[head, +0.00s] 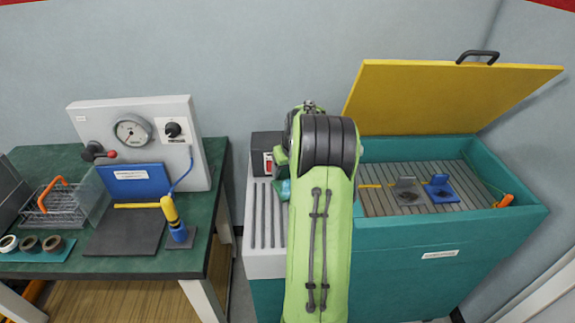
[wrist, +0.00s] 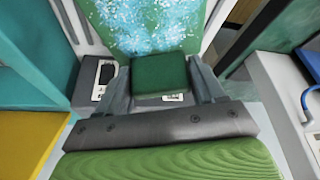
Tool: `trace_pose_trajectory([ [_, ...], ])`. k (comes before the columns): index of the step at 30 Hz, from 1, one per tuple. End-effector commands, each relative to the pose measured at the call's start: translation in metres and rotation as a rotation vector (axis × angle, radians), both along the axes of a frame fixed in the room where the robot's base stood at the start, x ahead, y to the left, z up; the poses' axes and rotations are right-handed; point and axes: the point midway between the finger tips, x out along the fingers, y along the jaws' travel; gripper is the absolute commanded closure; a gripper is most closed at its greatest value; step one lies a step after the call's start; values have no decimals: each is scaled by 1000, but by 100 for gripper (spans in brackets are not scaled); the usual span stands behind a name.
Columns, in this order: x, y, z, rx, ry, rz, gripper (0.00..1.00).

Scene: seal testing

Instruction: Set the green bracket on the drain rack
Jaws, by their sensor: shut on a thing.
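The green bracket (wrist: 160,74) sits between my gripper's two fingers in the wrist view. A wide green plate with pale blue-white speckles (wrist: 150,25) extends beyond its small block. My gripper (wrist: 156,82) is shut on the bracket. In the head view my green arm hides the gripper and most of the bracket; a small teal-green piece (head: 283,190) shows at the arm's left edge, perhaps part of it. The drain rack (head: 264,215) is the pale ribbed surface at the tank's left end, partly behind my arm. I cannot tell whether the bracket touches it.
The teal tank (head: 440,250) has a slatted deck with a grey bracket (head: 407,192) and a blue bracket (head: 440,189). Its yellow lid (head: 440,98) stands open. A dark box (head: 266,150) stands behind the rack. A green bench (head: 140,262) with a gauge panel (head: 135,125) is at left.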

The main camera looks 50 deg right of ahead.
Motion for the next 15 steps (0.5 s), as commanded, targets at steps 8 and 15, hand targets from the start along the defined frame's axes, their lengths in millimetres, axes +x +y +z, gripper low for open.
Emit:
trace_pose_trajectory([
  [8,1,-1,-33,-3,-2,1,91],
  [15,1,-1,-48,-3,-2,1,91],
])
